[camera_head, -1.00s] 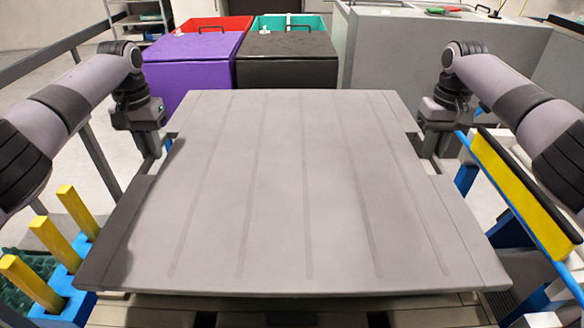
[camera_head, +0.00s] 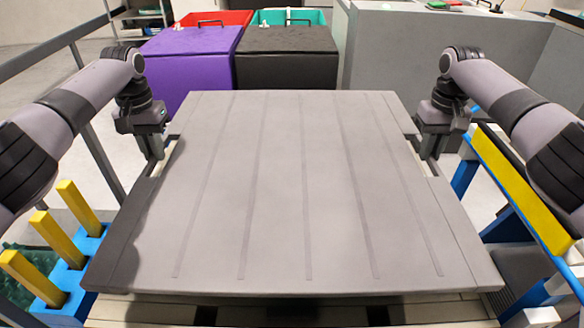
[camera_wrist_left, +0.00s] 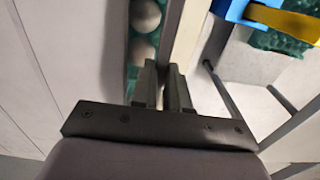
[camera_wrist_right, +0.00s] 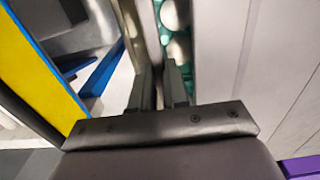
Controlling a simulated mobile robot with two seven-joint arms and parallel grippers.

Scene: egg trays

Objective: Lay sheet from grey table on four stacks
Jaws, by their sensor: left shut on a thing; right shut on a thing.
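The grey sheet (camera_head: 275,190), a wide flat board with long grooves, fills the middle of the head view and looks about level. My left gripper (camera_head: 155,152) is shut on its left side at the notch, and my right gripper (camera_head: 428,152) is shut on its right side likewise. In the left wrist view, white eggs (camera_wrist_left: 144,15) in a green tray show in a gap beside the sheet (camera_wrist_left: 70,60). The right wrist view also shows eggs (camera_wrist_right: 176,15) beside the sheet (camera_wrist_right: 235,50). The rest of the stacks is hidden under the sheet. I cannot tell whether the sheet touches them.
A pale slatted base (camera_head: 290,312) shows below the sheet's front edge. A blue holder with yellow posts (camera_head: 60,240) stands at left, and a yellow panel on a blue frame (camera_head: 515,190) at right. Purple (camera_head: 190,60) and black (camera_head: 287,65) boxes stand behind.

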